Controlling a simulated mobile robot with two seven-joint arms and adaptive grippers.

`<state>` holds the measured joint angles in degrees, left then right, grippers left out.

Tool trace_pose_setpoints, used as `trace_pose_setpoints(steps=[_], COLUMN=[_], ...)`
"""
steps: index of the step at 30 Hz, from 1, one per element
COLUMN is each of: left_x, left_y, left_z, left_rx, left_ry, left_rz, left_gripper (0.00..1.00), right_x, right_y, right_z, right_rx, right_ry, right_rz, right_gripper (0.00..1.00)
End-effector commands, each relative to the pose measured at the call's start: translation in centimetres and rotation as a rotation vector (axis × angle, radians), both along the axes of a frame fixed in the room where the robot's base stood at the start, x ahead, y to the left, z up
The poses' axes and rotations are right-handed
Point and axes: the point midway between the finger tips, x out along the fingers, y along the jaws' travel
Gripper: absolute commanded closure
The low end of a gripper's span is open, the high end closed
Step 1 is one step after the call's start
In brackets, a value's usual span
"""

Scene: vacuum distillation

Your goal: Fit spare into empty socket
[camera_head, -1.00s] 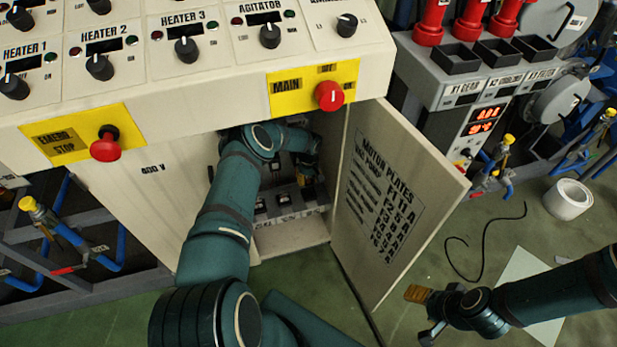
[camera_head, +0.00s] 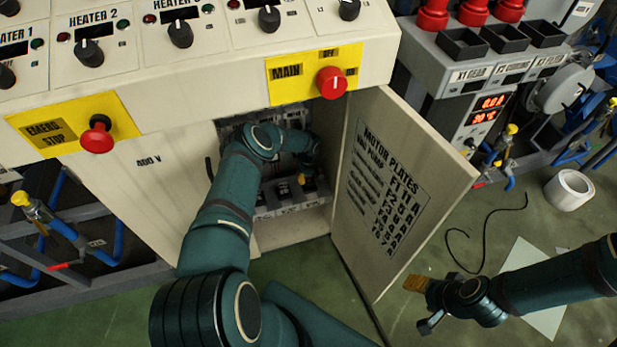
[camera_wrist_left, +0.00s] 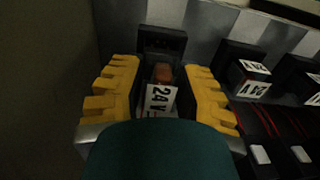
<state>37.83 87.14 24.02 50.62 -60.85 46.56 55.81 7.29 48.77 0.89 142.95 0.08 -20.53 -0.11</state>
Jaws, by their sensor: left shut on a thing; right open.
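My left gripper (camera_head: 305,172) is inside the open cabinet, partly hidden by its own wrist. In the left wrist view, its yellow fingers (camera_wrist_left: 160,95) are shut on a small relay with an orange, see-through body and a "24 V" label, the spare (camera_wrist_left: 161,96). A black socket (camera_wrist_left: 162,42) shows just beyond the spare, in line with it. Whether the two touch I cannot tell. My right gripper (camera_head: 423,304) is open and empty, outside the cabinet beside the door.
Other "24 V" relays (camera_wrist_left: 249,76) sit in sockets to the right in the left wrist view. The cabinet door (camera_head: 402,190) stands open at the right. A red main knob (camera_head: 332,82) juts out above the opening. A white roll (camera_head: 569,190) and black cable (camera_head: 484,238) lie on the floor.

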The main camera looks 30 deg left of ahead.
Motion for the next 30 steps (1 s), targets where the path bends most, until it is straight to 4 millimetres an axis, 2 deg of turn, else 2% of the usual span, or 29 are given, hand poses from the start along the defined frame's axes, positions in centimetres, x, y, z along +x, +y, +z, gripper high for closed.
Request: trace_pose_setpoints(steps=[30], left_x=[-0.04], left_y=[-0.08], left_z=[-0.02], left_rx=[0.001], left_ry=[-0.001], left_rz=[0.000], left_gripper=[1.00], right_x=[-0.02], right_y=[0.01], right_z=[-0.61], right_rx=[0.000], right_ry=[0.000], right_rz=[0.000], right_gripper=[0.42])
